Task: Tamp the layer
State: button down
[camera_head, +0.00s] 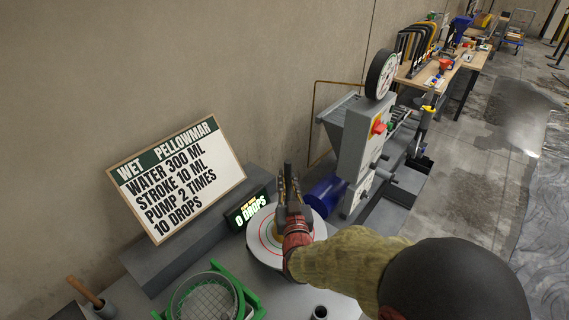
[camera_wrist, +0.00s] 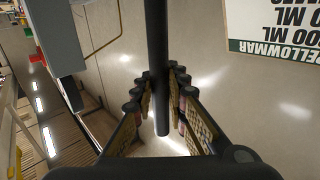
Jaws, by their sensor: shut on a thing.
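My gripper (camera_head: 290,193) is over the round grey table (camera_head: 262,251) with red and green rings. It is shut on a dark rod (camera_head: 288,170), whose upper end stands above the fingers. In the wrist view the rod (camera_wrist: 156,40) runs between the finger pads of my gripper (camera_wrist: 168,88). A small tan patch shows at the middle of the rings, mostly behind my gripper and arm. I cannot tell the layer, or whether the rod's lower end touches anything.
A display (camera_head: 248,212) reading 0 DROPS stands behind the round table. A board (camera_head: 178,178) lists water, stroke, pump and drops. A green-framed sieve (camera_head: 205,297) is at the front left. A grey machine (camera_head: 362,150) and a blue cylinder (camera_head: 326,194) stand right.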

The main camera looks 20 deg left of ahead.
aim_at(289, 196)
jog(key=shift+w+a+r, duration=0.15)
jog(key=shift+w+a, duration=0.1)
jog(key=shift+w, duration=0.1)
jog(key=shift+s+b, duration=0.1)
jog(key=shift+b, duration=0.5)
notch_tip(289, 196, down, 6)
jog(key=b, duration=0.6)
jog(key=shift+d, duration=0.1)
jog(key=shift+s+d+b, duration=0.15)
jog(key=shift+d+b, duration=0.2)
notch_tip(289, 196, down, 6)
jog(key=b, duration=0.5)
jog(key=shift+b, duration=0.35)
jog(key=shift+r+p, duration=1.6)
jog(key=shift+r, duration=1.55)
